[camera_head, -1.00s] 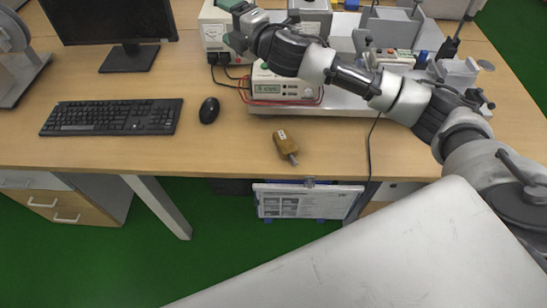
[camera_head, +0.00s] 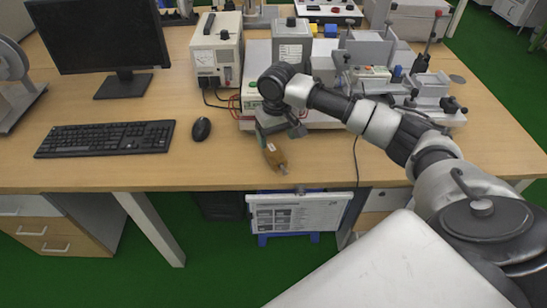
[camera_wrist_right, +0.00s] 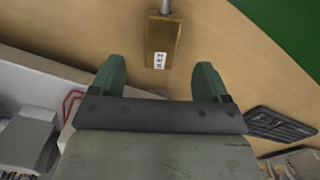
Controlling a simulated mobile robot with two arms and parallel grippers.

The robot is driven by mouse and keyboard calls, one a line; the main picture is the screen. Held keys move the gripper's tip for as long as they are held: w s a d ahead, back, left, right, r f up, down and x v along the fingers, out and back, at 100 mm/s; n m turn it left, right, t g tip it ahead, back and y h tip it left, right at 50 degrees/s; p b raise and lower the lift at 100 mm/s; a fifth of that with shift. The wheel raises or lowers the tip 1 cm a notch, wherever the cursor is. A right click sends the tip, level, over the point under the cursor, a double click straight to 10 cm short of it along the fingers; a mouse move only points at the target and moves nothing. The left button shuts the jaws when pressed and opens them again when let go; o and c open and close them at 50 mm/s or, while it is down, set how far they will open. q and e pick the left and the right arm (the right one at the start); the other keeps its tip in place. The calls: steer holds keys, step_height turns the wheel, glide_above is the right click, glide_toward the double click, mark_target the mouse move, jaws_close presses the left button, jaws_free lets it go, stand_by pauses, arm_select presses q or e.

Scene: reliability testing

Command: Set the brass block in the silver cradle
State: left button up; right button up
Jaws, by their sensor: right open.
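The brass block (camera_head: 275,158) lies on the desk near its front edge, with a small metal stub on its near end and a white label. In the right wrist view the block (camera_wrist_right: 161,42) is just beyond the fingertips, roughly centred between them. My right gripper (camera_head: 264,136) is open, with green fingers, right behind the block in the head view; its fingers (camera_wrist_right: 160,78) hold nothing. A silver-grey cradle-like fixture (camera_head: 432,84) stands on the test rig at right; I cannot tell for sure that it is the cradle. My left gripper is out of view.
A power meter box (camera_head: 216,50) and a partly hidden instrument stand behind my right arm. A keyboard (camera_head: 105,138), mouse (camera_head: 201,128) and monitor (camera_head: 98,35) are at left. A document board (camera_head: 298,213) hangs below the desk edge. Desk around the block is clear.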

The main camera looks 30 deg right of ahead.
mark_target(276, 154)
step_height(276, 154, down, 7)
steer(key=shift+a+f, duration=0.1)
steer(key=shift+r, duration=0.2)
jaws_close()
stand_by(0.6)
